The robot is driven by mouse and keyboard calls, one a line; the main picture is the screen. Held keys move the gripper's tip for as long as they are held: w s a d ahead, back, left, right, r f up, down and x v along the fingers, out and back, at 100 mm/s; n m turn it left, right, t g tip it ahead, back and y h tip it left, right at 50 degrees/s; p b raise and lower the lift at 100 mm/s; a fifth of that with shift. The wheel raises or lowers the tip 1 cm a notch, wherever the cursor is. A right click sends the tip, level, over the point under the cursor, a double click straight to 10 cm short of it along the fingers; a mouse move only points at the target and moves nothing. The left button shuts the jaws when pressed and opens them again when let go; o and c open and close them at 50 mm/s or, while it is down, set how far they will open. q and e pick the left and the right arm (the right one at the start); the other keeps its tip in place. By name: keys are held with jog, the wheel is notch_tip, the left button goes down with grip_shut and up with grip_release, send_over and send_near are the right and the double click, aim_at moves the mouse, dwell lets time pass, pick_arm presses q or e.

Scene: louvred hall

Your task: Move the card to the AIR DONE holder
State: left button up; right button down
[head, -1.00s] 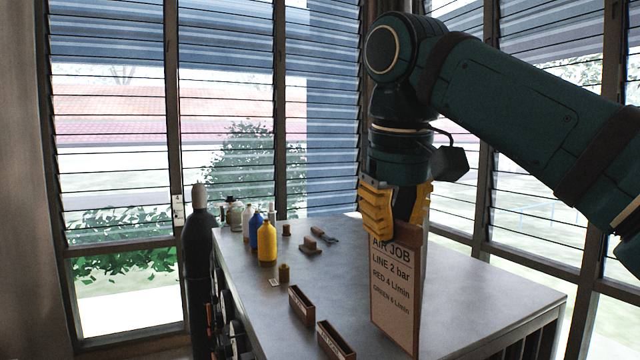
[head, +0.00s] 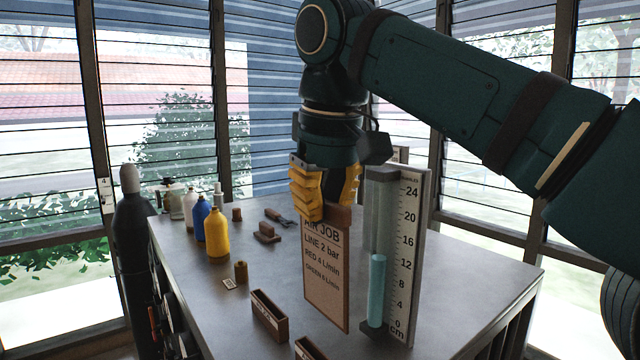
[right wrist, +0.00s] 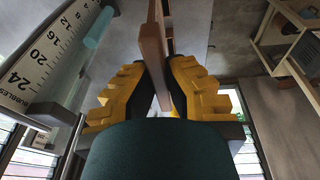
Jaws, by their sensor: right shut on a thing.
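The card (head: 325,280), a tan board headed AIR JOB with lines for LINE, RED and GREEN, hangs upright from my right gripper (head: 324,208). The yellow fingers are shut on its top edge. In the right wrist view the card (right wrist: 152,55) shows edge-on between the fingers (right wrist: 160,85). Two dark wooden slotted holders stand at the table's front: one (head: 268,318) left of the card, another (head: 308,350) cut by the bottom edge. Their labels are too small to read, so I cannot tell which is AIR DONE. My left gripper is out of view.
A tall gauge with a blue column (head: 378,290) and a scale to 24 cm stands close right of the card. Bottles, including a yellow one (head: 217,235), and small tools line the table's (head: 190,270) back left. A dark cylinder (head: 135,250) stands beyond its left edge.

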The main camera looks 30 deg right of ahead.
jog(key=b, duration=0.1)
send_over(323, 287)
notch_tip(323, 287, down, 4)
jog(key=shift+s+f, duration=0.1)
jog(key=shift+f, duration=0.1)
jog(key=shift+f+b, duration=0.55)
jog(key=shift+f, duration=0.2)
jog(key=shift+f, duration=0.25)
dwell(0.3)
jog(key=shift+s+b+x, duration=0.2)
jog(key=shift+b+x, duration=0.5)
jog(key=shift+x, duration=0.2)
jog(key=shift+s+b+x, duration=0.15)
jog(key=shift+b+x, duration=0.55)
jog(key=shift+x, duration=0.15)
jog(key=shift+s+b+x, duration=0.2)
jog(key=shift+b+x, duration=0.5)
jog(key=shift+x, duration=0.2)
jog(key=shift+a, duration=0.15)
